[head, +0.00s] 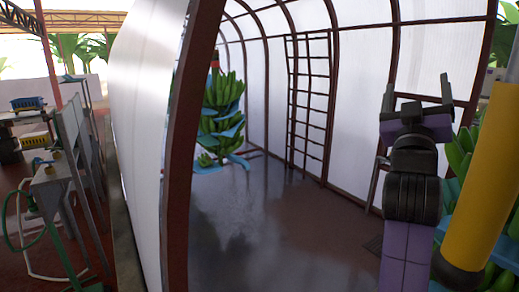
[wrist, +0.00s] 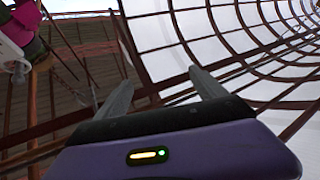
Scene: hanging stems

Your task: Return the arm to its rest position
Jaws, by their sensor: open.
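My gripper (head: 416,92) is raised at the right of the head view, above my purple and black arm. Its two grey fingers stand upright and apart, with nothing between them. In the wrist view my gripper (wrist: 160,90) also shows open and empty, its fingers pointing up toward the roof frame and pale panels. No held object shows in either view.
A hanging banana stem (head: 222,115) with blue sheets stands at the back of the tunnel. More green bananas (head: 462,155) show behind my arm at right. A ladder (head: 308,105) leans by the far wall. The dark floor (head: 270,225) between is clear. A white panel (head: 148,110) stands left.

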